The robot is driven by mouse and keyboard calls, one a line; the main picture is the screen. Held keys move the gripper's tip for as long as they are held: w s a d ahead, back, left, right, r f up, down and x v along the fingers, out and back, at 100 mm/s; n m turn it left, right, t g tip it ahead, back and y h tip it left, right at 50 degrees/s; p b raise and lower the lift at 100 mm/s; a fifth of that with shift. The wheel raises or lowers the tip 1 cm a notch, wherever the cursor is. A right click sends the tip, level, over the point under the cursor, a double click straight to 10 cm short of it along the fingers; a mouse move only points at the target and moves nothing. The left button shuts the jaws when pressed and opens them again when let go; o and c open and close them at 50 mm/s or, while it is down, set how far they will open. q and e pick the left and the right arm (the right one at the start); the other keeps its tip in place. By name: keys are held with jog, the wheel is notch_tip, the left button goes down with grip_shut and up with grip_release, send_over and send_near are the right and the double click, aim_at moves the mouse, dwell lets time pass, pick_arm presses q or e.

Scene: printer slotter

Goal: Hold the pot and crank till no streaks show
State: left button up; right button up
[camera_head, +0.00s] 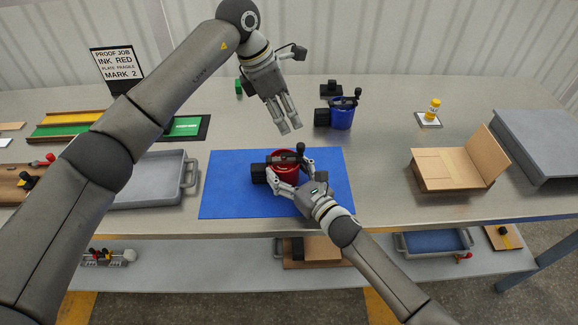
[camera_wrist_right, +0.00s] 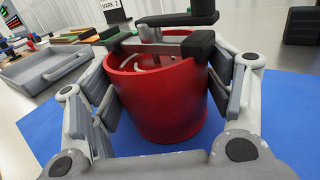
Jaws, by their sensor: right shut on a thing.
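The red pot (camera_head: 287,172) stands upright on the blue mat (camera_head: 225,190). A crank with a black knob (camera_head: 300,147) and a dark bar sits across its top. In the right wrist view the red pot (camera_wrist_right: 160,100) shows an open rim with pale curved stirrer parts inside; its contents are hidden. My right gripper (camera_head: 288,172) is shut on the red pot, with fingers on both sides of its wall. My left gripper (camera_head: 290,127) hangs empty above and behind the pot, apart from the crank; its fingers lie close in this view.
A blue pot (camera_head: 341,118) with a similar crank stands behind the mat. A grey tray (camera_head: 150,202) is left, an open cardboard box (camera_head: 445,170) right. A yellow-capped bottle (camera_head: 433,107) stands on a small pad. A sign (camera_head: 116,67) reads INK RED, MARK 2.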

pick_arm(q)
jog(key=f+n+h, duration=0.2)
jog(key=n, duration=0.3)
jog(key=n+t+h, duration=0.3)
jog(key=n+h, duration=0.4)
jog(key=n, duration=2.4)
send_near(299, 145)
jog(key=shift+n, duration=0.4)
jog(key=x, duration=1)
jog(key=shift+d+f, duration=0.1)
jog(key=shift+d, duration=0.15)
grip_shut()
